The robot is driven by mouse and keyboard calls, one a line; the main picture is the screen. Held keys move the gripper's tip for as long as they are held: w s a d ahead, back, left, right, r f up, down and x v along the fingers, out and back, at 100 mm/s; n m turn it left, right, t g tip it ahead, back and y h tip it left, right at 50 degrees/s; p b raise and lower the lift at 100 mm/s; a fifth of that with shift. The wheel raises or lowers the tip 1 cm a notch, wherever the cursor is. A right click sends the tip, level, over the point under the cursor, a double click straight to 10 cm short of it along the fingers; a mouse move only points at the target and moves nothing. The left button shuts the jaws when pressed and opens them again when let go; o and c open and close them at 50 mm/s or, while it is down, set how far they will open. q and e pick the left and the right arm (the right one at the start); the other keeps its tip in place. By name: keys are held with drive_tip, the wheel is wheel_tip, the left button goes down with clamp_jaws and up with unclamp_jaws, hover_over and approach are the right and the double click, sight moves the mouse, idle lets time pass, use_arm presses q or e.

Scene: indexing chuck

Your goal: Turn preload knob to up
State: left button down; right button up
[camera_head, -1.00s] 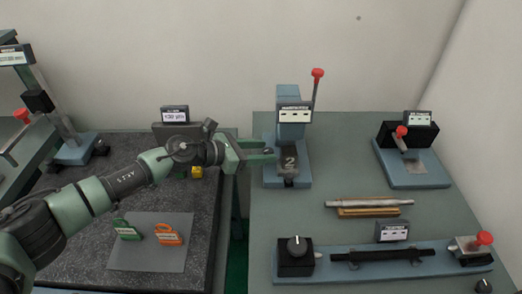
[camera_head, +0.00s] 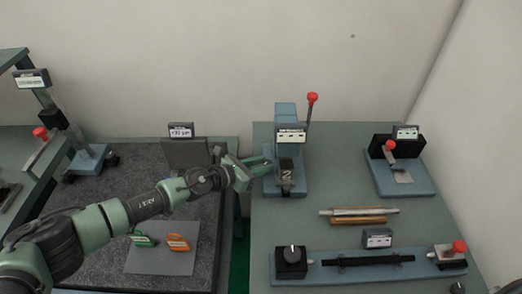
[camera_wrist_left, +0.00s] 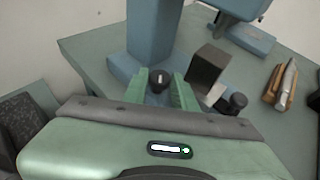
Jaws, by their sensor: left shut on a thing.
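A small dark round knob (camera_wrist_left: 158,80) shows between the fingers of my left gripper (camera_wrist_left: 161,88) in the left wrist view. The fingers are shut on it, at the foot of a blue column (camera_wrist_left: 150,35). In the head view the left gripper (camera_head: 266,166) reaches from the left to the left side of the blue fixture (camera_head: 286,117), beside its dark block marked 2 (camera_head: 286,173). The knob is hidden there. Another black knob with a white pointer line (camera_head: 291,254) sits on the front fixture, away from the gripper. My right gripper is not in view.
A red-tipped lever (camera_head: 312,98) rises behind the blue fixture. Metal and brass bars (camera_head: 358,215) lie to its right. Another red-knobbed fixture (camera_head: 400,178) stands at the back right. Green and orange tools (camera_head: 178,242) lie on a grey mat at left.

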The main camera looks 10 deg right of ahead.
use_arm(q)
drive_tip(key=n+t+p, duration=0.1)
drive_tip(key=p, duration=0.2)
drive_tip(key=n+t+y+p, duration=0.1)
drive_tip(key=p, duration=0.2)
drive_tip(key=n+t+y+p, duration=0.1)
drive_tip(key=p, duration=0.1)
drive_tip(key=shift+s+d+r+p, duration=0.3)
drive_tip(key=shift+s+r+p, duration=0.05)
drive_tip(key=shift+r+p, duration=0.05)
drive_tip(key=shift+d+f+n+t+y+p, duration=0.1)
drive_tip(key=shift+n+t+y+p, duration=0.35)
drive_tip(key=shift+n, duration=0.25)
drive_tip(key=shift+f+n+t+y, duration=0.15)
drive_tip(key=shift+n+t+y, duration=0.1)
drive_tip(key=shift+n+y, duration=0.2)
drive_tip(key=shift+s+d+f+n+t+y, duration=0.1)
drive_tip(key=shift+d+n+t+y, duration=0.05)
drive_tip(key=shift+n+t+y, duration=0.55)
drive_tip(key=shift+n+y, duration=0.25)
drive_tip(key=shift+y, duration=0.15)
drive_tip(key=shift+d+n+t+y+b, duration=0.15)
drive_tip(key=shift+n+t+y+b, duration=0.15)
drive_tip(key=shift+n+y, duration=0.45)
